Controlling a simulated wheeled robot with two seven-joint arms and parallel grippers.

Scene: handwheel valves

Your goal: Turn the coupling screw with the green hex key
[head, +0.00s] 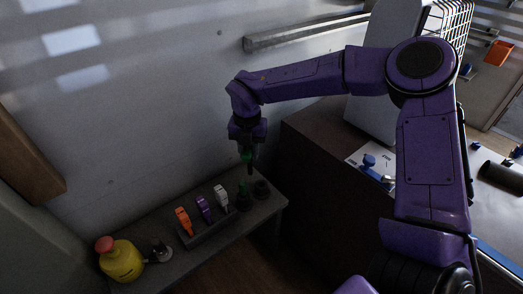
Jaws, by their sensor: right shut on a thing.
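My right gripper (249,148) hangs above the right end of the grey bench, pointing down. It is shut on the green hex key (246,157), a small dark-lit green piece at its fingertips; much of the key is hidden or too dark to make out. Below it on the bench are two round dark fittings. The left one (243,203) carries a green upright piece (242,188), which may be the coupling screw. The right fitting (262,188) is plain dark. The key appears apart from both. My left gripper is not in view.
A rack (212,228) holds an orange key (184,221), a purple key (204,208) and a white key (221,197), left of the fittings. A yellow box (122,262) with a red button stands at the bench's left end. A dark cabinet (325,155) stands close at right.

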